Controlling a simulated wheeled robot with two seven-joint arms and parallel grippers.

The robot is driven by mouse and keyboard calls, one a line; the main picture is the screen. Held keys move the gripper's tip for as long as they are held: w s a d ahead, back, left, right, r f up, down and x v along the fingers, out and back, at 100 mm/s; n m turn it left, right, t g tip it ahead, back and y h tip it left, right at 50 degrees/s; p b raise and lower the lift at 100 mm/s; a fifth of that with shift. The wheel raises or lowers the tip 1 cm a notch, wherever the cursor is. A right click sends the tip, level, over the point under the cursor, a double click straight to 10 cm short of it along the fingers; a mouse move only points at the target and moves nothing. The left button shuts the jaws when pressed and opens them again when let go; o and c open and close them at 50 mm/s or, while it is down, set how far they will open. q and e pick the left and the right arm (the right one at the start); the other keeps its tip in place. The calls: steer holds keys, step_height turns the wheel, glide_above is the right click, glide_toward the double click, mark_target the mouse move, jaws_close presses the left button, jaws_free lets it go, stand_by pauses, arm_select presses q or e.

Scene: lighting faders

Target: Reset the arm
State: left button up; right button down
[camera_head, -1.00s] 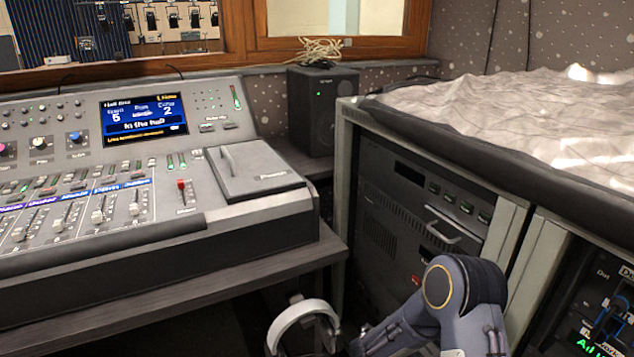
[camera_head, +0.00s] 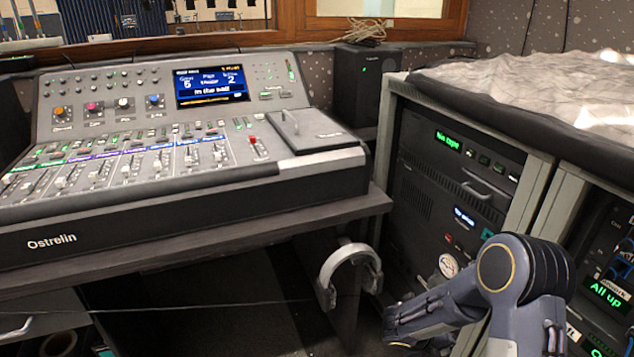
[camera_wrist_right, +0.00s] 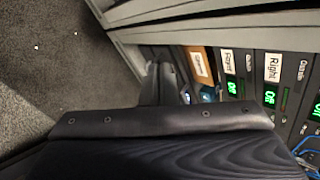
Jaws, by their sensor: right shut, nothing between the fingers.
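My right arm (camera_head: 515,270) is at the lower right of the head view, bent in front of the equipment rack. Its forearm reaches left and down, and the hand is hard to make out there. In the right wrist view my right gripper (camera_wrist_right: 165,85) shows as dark fingers, shut and empty, with rack and floor beyond. The lighting console (camera_head: 130,222) stands on the desk, with rows of faders, one red-capped fader (camera_head: 253,141) and a lit screen (camera_head: 211,85). The arm is apart from the console. My left gripper is not in view.
Grey headphones (camera_head: 350,258) hang below the desk's front edge (camera_head: 240,237), left of my right forearm. The rack (camera_head: 425,205) stands close behind the arm, with labelled modules (camera_wrist_right: 270,85) in the wrist view. A black speaker (camera_head: 362,90) stands behind.

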steer(key=s+d+r+m+g+y, duration=0.15)
steer(key=s+r+m+y, duration=0.35)
steer(key=s+r+m, duration=1.1)
steer(key=s+a+r+m+t+y, duration=0.2)
steer(key=s+a+r+m+y, duration=0.25)
steer(key=m, duration=0.65)
steer(key=s+a+r+m+t+y, duration=0.35)
steer(key=a+m, duration=0.25)
steer(key=m, duration=0.5)
step_height(320, 180, up, 27)
steer(key=h+p, duration=0.1)
steer(key=p, duration=2.7)
steer(key=shift+s+a+f+g, duration=0.2)
steer(key=shift+s+g, duration=0.1)
steer(key=shift+g, duration=0.1)
